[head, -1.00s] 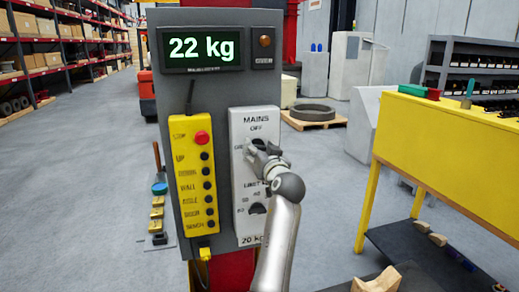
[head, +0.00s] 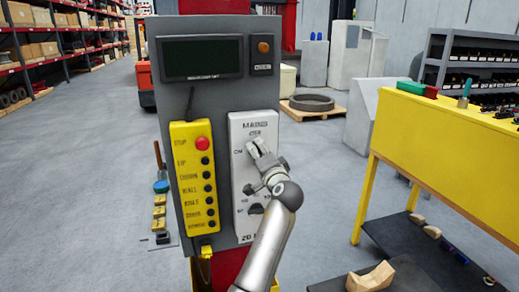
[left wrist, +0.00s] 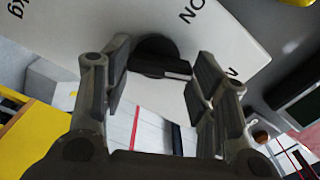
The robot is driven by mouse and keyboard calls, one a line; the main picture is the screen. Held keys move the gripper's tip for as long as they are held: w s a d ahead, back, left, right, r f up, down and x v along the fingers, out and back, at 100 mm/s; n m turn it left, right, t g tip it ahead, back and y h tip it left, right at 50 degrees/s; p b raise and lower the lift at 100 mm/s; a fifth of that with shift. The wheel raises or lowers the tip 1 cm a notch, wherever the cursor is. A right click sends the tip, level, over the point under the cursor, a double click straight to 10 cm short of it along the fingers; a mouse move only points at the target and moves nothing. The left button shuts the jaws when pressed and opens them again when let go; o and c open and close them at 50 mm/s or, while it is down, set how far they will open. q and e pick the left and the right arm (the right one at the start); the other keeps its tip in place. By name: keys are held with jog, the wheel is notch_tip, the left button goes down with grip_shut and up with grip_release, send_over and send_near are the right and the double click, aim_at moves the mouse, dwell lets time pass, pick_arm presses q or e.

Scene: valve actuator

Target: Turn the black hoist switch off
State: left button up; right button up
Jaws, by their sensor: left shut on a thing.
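The black mains switch (left wrist: 152,56) is a round knob with a raised bar on the white MAINS plate (head: 239,205). In the left wrist view the bar's white mark points right, toward a partly hidden label, not toward ON. My left gripper (head: 258,148) is at this switch, just below the OFF label, and its fingers hide the knob in the head view. The display (head: 202,58) is dark. My right gripper is not in view.
A yellow pendant (head: 193,175) with a red stop button hangs left of the plate. A lower black knob (head: 256,209) sits below the switch, partly behind my arm. A yellow bench (head: 440,140) stands at the right. A wooden block (head: 371,278) lies low at the right.

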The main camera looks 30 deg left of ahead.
pick_arm(q)
jog(key=m+p, duration=0.2)
jog(key=m, duration=0.1)
jog(key=shift+r, duration=0.2)
jog(key=shift+m, duration=0.4)
jog(key=o, duration=0.7)
jog(key=shift+c, duration=0.2)
jog(key=o, duration=0.4)
jog(key=shift+w+a+f, duration=0.1)
jog(key=shift+f, duration=0.1)
jog(key=v, duration=1.2)
